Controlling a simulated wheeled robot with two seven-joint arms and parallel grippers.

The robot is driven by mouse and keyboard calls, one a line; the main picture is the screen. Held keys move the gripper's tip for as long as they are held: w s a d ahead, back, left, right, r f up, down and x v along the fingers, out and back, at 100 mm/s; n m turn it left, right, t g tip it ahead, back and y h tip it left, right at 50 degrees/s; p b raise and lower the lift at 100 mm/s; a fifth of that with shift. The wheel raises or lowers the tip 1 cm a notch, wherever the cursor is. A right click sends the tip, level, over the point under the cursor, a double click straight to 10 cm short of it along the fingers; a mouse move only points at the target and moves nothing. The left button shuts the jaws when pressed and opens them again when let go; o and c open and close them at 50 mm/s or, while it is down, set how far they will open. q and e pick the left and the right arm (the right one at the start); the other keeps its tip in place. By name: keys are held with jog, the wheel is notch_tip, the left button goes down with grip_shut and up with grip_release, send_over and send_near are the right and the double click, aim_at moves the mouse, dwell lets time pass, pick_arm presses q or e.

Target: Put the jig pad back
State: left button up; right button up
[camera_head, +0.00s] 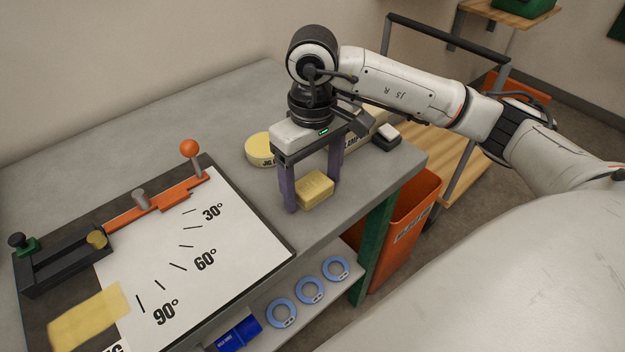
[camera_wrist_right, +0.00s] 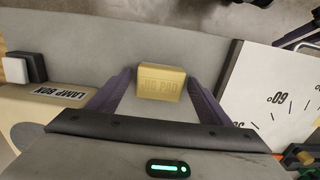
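The jig pad (camera_head: 315,188) is a yellow block on the grey bench top near its front edge. In the right wrist view the jig pad (camera_wrist_right: 161,83) shows its lettering and lies between the fingertips. My right gripper (camera_head: 312,193) points down at it, its two purple fingers spread to either side. In the right wrist view a narrow gap shows between the right gripper (camera_wrist_right: 160,82) and the pad on each side. A flat yellow patch (camera_head: 88,318) marks the lower left of the angle board (camera_head: 215,250). My left gripper is out of view.
A round yellow tin (camera_head: 261,150) stands behind the gripper, beside a lamp box (camera_wrist_right: 50,93) and a small black block with a white top (camera_head: 386,138). An orange lever (camera_head: 155,204) lies across the board. An orange bin (camera_head: 405,225) stands right of the bench.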

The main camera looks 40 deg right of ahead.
aim_at(313, 184)
notch_tip(313, 184, up, 12)
jog(key=shift+r+p, duration=0.15)
jog(key=shift+p, duration=0.3)
dwell(0.7)
